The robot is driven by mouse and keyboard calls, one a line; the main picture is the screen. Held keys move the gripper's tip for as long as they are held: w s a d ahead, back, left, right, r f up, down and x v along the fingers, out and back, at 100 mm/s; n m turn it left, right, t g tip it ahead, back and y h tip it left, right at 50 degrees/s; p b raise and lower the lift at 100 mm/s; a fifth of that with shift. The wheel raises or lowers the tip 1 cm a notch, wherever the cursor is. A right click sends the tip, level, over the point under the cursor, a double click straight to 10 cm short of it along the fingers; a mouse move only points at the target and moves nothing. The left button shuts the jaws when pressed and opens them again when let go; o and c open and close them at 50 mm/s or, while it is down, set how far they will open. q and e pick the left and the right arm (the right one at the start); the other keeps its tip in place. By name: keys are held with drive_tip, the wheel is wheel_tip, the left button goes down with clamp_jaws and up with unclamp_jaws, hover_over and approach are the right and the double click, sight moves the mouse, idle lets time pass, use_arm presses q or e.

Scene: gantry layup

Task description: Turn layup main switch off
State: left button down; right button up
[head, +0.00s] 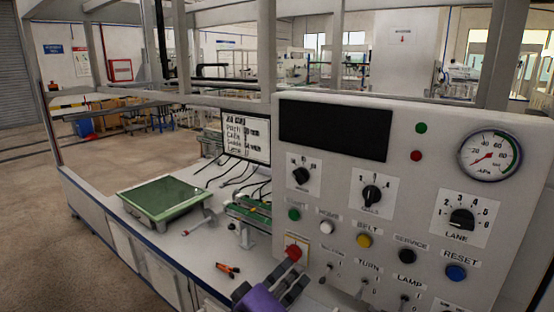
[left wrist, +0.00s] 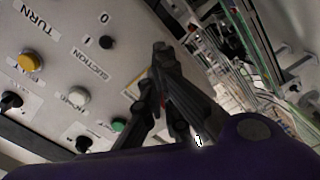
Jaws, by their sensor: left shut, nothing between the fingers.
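The control panel (head: 335,180) stands at the right in the head view. At its lower left corner is a red knob (head: 292,250) on a pale, yellow-edged plate, probably the main switch. No label for it can be read, and its setting cannot be told. My left gripper (head: 291,273) is shut and empty, with its fingertips at or just below the red knob; contact cannot be told. In the left wrist view the gripper (left wrist: 162,58) lies in front of the panel, with a bit of red showing between its dark finger links. My right gripper is not in view.
Close to the knob are a green button (head: 294,214), a white button (head: 327,227) and small toggles such as the suction one (head: 326,273). The bench holds a green tray-like plate (head: 160,198), a monitor (head: 246,138) and an orange-handled tool (head: 228,268).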

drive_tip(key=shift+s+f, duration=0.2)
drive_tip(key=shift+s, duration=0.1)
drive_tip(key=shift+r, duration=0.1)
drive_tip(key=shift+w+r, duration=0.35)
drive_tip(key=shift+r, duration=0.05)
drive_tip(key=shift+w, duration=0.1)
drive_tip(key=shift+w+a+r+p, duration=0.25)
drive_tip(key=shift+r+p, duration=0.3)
drive_tip(key=shift+p, duration=0.2)
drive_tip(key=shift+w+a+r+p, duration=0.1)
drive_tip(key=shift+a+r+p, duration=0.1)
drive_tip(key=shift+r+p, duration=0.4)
drive_tip(key=shift+p, duration=0.45)
